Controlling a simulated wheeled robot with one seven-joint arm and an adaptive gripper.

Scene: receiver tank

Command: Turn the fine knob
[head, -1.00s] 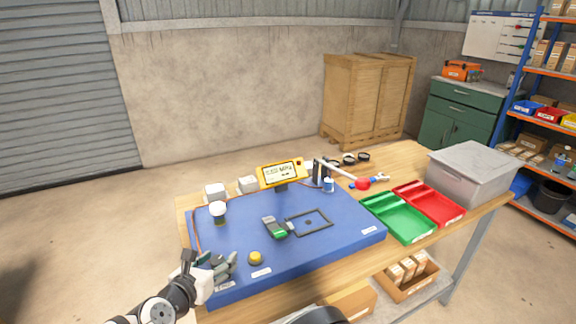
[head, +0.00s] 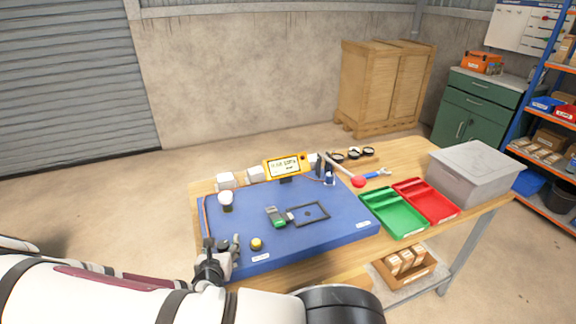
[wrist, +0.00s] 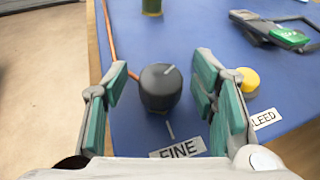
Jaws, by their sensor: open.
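The fine knob (wrist: 160,88) is a black round knob with a pale pointer line on top. It stands on the blue panel (wrist: 205,25) behind the white FINE label (wrist: 178,149) in the wrist view. My gripper (wrist: 162,82) is open, with its green-padded fingers on either side of the knob. Gaps show between the knob and both fingers. In the head view my gripper (head: 221,250) is at the front left corner of the blue panel (head: 330,235), and it hides the knob there.
A yellow button (wrist: 248,80) is just right of my right finger, by a label reading LEED. A green-and-grey handheld device (head: 276,217), a black frame (head: 308,214) and a yellow display (head: 285,166) are farther back. Green (head: 392,214) and red (head: 427,203) trays stand right.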

